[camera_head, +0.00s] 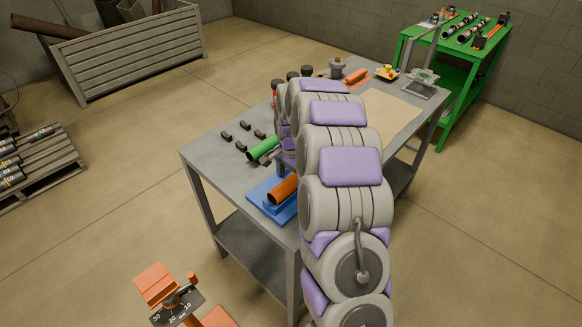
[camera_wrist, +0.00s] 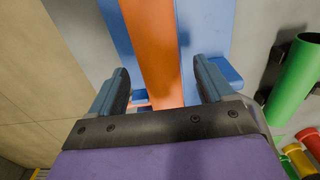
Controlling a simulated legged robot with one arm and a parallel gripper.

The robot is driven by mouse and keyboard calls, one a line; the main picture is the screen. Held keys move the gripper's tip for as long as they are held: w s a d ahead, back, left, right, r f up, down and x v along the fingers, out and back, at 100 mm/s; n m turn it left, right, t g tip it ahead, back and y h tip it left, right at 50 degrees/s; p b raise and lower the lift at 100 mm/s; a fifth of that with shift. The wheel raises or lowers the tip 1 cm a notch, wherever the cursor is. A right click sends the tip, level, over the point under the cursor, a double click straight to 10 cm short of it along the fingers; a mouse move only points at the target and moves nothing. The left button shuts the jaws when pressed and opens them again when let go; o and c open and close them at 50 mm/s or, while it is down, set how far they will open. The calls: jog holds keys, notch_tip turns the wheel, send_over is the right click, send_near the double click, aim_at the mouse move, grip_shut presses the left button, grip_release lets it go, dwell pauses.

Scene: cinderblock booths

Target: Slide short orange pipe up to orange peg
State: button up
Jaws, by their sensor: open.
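An orange pipe (camera_head: 283,190) lies on a blue fixture (camera_head: 258,196) near the front edge of the grey table; my arm hides part of both. In the wrist view the orange pipe (camera_wrist: 153,35) runs between the fingers of my gripper (camera_wrist: 162,75), which is open. One finger is on each side of the pipe, with gaps visible. The blue fixture (camera_wrist: 207,28) shows on both sides of the pipe. In the head view my gripper is hidden behind my arm. I cannot make out the orange peg for certain in either view.
A green pipe (camera_head: 262,148) lies behind the fixture and also shows in the wrist view (camera_wrist: 297,78). Several small dark blocks (camera_head: 242,134) stand on the grey table (camera_head: 205,150). A tan mat (camera_head: 390,112) lies farther back. A green cart (camera_head: 452,60) stands beyond the table.

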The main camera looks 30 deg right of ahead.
aim_at(291, 178)
jog(key=shift+f, duration=0.85)
jog(key=shift+c, duration=0.4)
jog(key=c, duration=1.3)
jog(key=o, duration=1.4)
notch_tip(291, 178, up, 17)
jog(key=p, duration=0.3)
jog(key=shift+r, duration=0.15)
jog(key=shift+w, duration=0.1)
